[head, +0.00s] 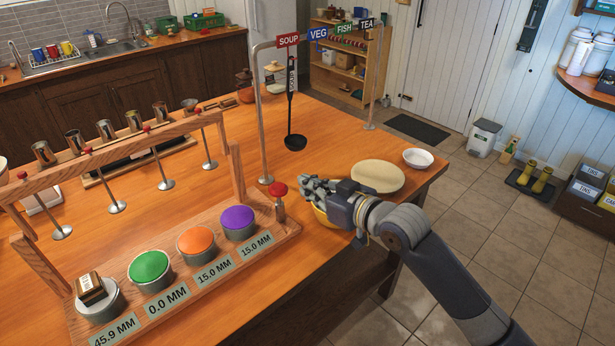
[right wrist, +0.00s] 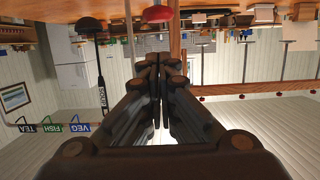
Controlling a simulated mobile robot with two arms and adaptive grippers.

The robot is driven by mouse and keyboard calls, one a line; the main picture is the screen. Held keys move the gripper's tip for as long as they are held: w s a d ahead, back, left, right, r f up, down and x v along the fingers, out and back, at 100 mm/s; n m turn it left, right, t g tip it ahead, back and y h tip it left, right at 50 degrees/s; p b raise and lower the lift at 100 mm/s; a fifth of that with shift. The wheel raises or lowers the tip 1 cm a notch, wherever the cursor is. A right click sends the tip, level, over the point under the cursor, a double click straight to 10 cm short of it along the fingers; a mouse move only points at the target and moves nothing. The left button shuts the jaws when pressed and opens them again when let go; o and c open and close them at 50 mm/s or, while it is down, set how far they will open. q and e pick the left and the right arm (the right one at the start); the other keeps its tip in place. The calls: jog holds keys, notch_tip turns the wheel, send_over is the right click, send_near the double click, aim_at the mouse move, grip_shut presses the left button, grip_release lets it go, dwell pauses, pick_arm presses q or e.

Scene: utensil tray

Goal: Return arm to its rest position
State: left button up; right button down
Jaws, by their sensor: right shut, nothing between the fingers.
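My right gripper (head: 312,189) is over the front right part of the wooden table, just right of a red-topped knob (head: 279,189) on the wooden stand. Its fingers are shut and empty; in the right wrist view the fingertips (right wrist: 160,62) meet, with the red knob (right wrist: 157,14) beyond them. My right arm comes in from the lower right. A yellow bowl (head: 321,216) is partly hidden behind and under the gripper. My left gripper does not show.
A black ladle (head: 295,142) hangs under the SOUP sign on a metal rail (head: 262,120). A tan plate (head: 377,176) and a white bowl (head: 418,158) stand right of the gripper. Open floor lies right of the table.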

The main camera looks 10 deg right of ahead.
jog(key=s+f+m+g+h, duration=0.1)
jog(key=s+f+g+h, duration=0.1)
jog(key=s+f, duration=0.6)
jog(key=s+d+f+m+g+h, duration=0.15)
jog(key=s+d+f, duration=0.3)
jog(key=s, duration=0.45)
jog(key=s+d+f+m+g+h, duration=0.1)
jog(key=s+d+f+g+h, duration=0.3)
jog(key=s, duration=0.5)
jog(key=s+d+f+m+g+h, duration=0.1)
jog(key=s+d+f+m, duration=0.1)
jog(key=s+d+f, duration=0.55)
jog(key=s+a+f+g+b, duration=0.1)
jog(key=s+f, duration=0.1)
jog(key=f, duration=1.2)
jog(key=s+a+f+g, duration=0.1)
jog(key=s+f, duration=0.1)
jog(key=f, duration=1.2)
jog(key=s+d+f+b, duration=0.1)
jog(key=s+d+f, duration=0.1)
jog(key=s+f, duration=1.4)
jog(key=shift+s+d+n+g, duration=0.35)
